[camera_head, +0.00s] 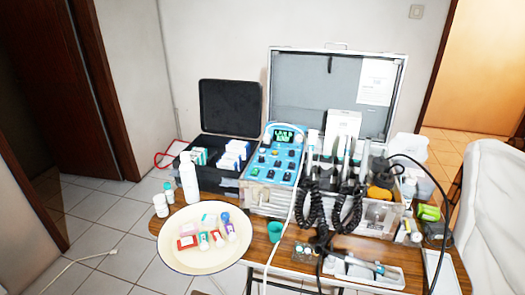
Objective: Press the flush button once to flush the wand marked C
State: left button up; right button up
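The blue control panel (272,163) sits at the left end of an open metal case on the table. It has a lit green display (285,135) and several dark round knobs or buttons. Their labels are too small to read, so I cannot tell which is the flush button. Several wands (347,160) stand in a row in the case, right of the panel, with black coiled cords hanging in front. No letter C is legible on any of them. Neither of my grippers shows in this view.
A round cream tray (178,262) with small bottles and boxes is at the front left. A white pump bottle (188,180) stands left of the panel. A green cup (274,231) and a white tray with a handpiece (386,282) are in front. The wooden table (262,249) is crowded.

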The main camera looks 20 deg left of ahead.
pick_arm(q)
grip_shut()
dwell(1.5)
